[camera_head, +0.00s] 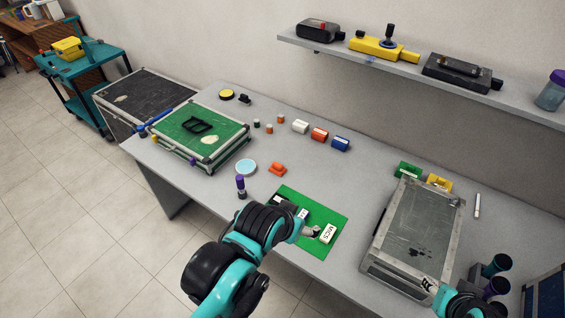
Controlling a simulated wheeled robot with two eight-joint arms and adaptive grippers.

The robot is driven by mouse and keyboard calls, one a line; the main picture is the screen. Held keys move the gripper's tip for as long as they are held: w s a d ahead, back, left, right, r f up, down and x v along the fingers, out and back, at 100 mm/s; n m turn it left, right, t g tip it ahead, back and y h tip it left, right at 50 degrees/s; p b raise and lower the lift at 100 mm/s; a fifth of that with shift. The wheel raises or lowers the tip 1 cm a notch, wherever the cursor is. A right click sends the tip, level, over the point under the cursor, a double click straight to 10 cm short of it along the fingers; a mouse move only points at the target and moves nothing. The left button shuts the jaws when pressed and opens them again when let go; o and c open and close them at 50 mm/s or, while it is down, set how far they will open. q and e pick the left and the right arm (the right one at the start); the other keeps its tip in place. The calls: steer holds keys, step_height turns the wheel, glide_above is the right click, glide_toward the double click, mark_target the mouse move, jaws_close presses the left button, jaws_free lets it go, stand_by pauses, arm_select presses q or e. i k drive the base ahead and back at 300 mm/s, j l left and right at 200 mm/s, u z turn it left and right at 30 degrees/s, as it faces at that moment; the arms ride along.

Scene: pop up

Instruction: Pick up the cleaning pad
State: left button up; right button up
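No object is plainly marked as the cleaning pad. A flat round light-blue piece (246,167) lies on the grey table left of centre, and I cannot tell whether it is the pad. My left gripper (312,231) is over the green mat (322,254), beside a white block lettered MICS (328,234). It is small and partly hidden by its arm, so its opening and any contact are unclear. My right arm (462,304) shows at the lower right, in front of the grey case. Its fingers cannot be made out clearly.
An orange piece (278,169) and a purple-capped bottle (240,186) stand near the round piece. A green-topped case (203,137) is at left, a grey case (418,235) at right. A shelf (400,66) hangs above. The table's centre right is clear.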

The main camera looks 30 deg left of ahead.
mark_target(277, 168)
steer(key=u, duration=0.45)
steer(key=i+j+u, duration=0.1)
steer(key=u, duration=0.8)
steer(key=i+j+z, duration=0.3)
steer(key=i+j, duration=0.15)
steer(key=j, duration=0.15)
steer(key=i+j+z, duration=0.3)
steer(key=j, duration=0.4)
steer(key=i+j+z, duration=0.15)
steer(key=i+j, duration=0.15)
steer(key=i+j+z, duration=0.15)
steer(key=j, duration=0.3)
steer(key=i+j+z, duration=0.15)
steer(key=j, duration=0.25)
